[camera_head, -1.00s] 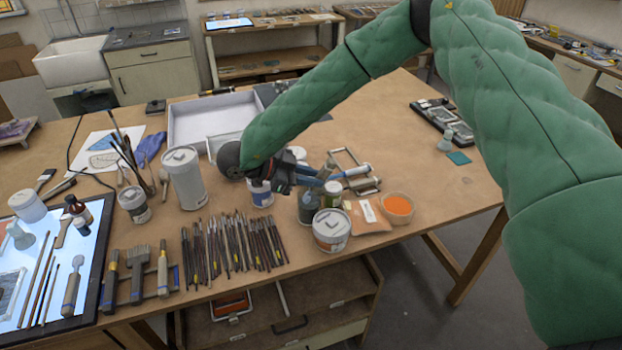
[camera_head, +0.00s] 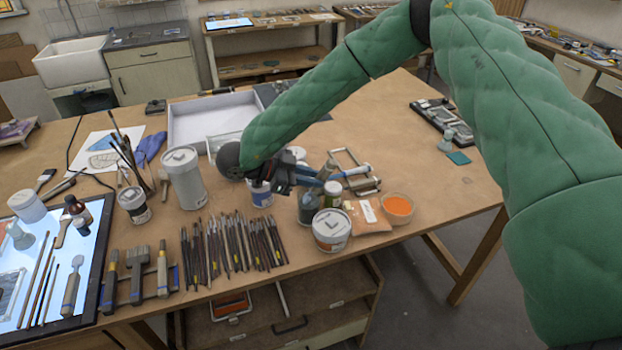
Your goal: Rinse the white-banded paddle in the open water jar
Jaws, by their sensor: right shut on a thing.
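My right gripper (camera_head: 316,180) reaches over the worktable from the right, and its dark and blue fingers are shut on a slim greyish tool (camera_head: 327,168), seemingly the paddle. Its white band cannot be made out, and much of it is hidden by the fingers and too small to read. A dark, teal-grey jar (camera_head: 309,208), seemingly the open water jar, stands just below the fingertips. Its mouth is partly covered by my gripper, so I cannot tell whether the tool's lower end is inside it. My left gripper is not in view.
A blue-labelled can (camera_head: 260,194) stands left of the jar. Several brushes (camera_head: 230,245) lie in front. The table's right part (camera_head: 400,150) is mostly clear.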

